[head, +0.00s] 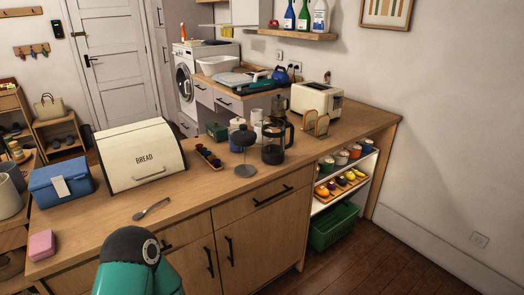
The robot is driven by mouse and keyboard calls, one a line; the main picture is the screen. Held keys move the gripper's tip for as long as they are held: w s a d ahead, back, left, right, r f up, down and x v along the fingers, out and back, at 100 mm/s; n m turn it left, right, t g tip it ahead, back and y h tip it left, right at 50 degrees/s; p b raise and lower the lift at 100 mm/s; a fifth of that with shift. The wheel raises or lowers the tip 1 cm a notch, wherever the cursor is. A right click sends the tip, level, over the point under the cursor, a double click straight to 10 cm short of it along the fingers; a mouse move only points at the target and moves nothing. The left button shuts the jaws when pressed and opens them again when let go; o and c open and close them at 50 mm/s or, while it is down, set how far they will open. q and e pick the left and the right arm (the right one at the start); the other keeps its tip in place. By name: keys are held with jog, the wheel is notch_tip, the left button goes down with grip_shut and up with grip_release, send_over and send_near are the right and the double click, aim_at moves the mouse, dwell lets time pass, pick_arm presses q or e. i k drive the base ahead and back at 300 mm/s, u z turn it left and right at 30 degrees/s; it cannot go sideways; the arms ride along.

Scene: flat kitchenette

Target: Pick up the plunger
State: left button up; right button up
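The plunger (243,139) stands upright on the wooden counter, with a dark domed lid at the top, a thin rod and a flat round disc at the bottom. It is just left of the French press jug (274,150), a dark-framed glass vessel with a handle on its right. The two look separate. A teal and black link of my own arm shows at the bottom edge, well in front of the plunger. Neither gripper is in view.
Left of the plunger is a small tray of dark pods (208,156). A bread box (140,156), blue box (61,182), spoon (152,209) and pink block (41,245) lie further left. A toaster (318,100) stands behind right. The counter in front of the plunger is clear.

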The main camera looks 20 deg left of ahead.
aim_at(243, 138)
jog(key=u, duration=0.15)
jog(key=i, duration=0.9)
jog(key=z, duration=0.2)
jog(key=k, duration=0.8)
jog(key=u, duration=0.25)
jog(key=i, duration=0.75)
jog(key=z, duration=0.05)
